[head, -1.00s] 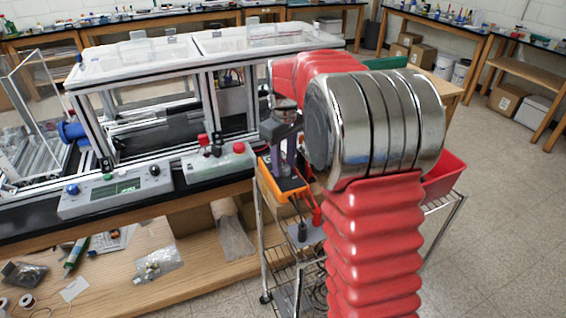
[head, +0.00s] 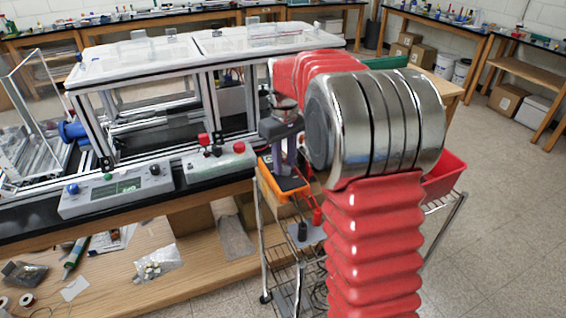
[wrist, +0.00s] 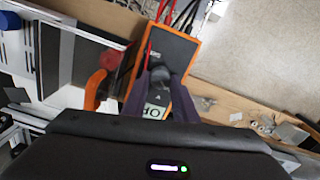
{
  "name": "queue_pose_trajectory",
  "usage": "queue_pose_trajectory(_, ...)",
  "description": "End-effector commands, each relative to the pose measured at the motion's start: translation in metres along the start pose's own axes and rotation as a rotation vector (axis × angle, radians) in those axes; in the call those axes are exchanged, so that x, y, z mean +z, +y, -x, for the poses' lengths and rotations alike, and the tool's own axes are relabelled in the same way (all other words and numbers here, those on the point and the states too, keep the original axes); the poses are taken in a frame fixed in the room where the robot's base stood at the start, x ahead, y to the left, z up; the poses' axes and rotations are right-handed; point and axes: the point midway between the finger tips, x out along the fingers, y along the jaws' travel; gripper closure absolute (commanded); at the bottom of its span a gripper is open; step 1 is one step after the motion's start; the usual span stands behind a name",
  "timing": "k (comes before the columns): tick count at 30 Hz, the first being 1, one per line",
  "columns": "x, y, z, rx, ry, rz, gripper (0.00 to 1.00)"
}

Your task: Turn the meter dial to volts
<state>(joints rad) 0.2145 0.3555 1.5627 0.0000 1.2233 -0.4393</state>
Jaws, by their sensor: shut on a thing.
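The meter (head: 291,184) is a dark-faced instrument with an orange case, standing by the cart at the bench's right end. In the wrist view the meter (wrist: 182,46) shows its dark face, orange edges and a pale display (wrist: 153,112) partly between the fingers. Its round dark dial (wrist: 159,74) is between the fingertips. My gripper (head: 288,170) reaches down to the meter's face. In the wrist view my gripper (wrist: 160,80) is shut on the dial, with a purplish finger on each side. The dial's pointer setting cannot be read.
Red and black leads (wrist: 150,38) run from the meter. An orange curved part (wrist: 94,90) lies beside it. The bench holds control boxes (head: 118,190) and a framed enclosure (head: 150,115). A red bin (head: 447,172) stands on the wire cart. Open floor (head: 500,200) is at right.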

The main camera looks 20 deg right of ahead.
Motion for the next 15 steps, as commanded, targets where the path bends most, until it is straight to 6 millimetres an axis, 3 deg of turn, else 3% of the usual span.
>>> queue_pose_trajectory(15,0.0003,0.0014,0.0004,0.000,0.000,-0.449,0.97)
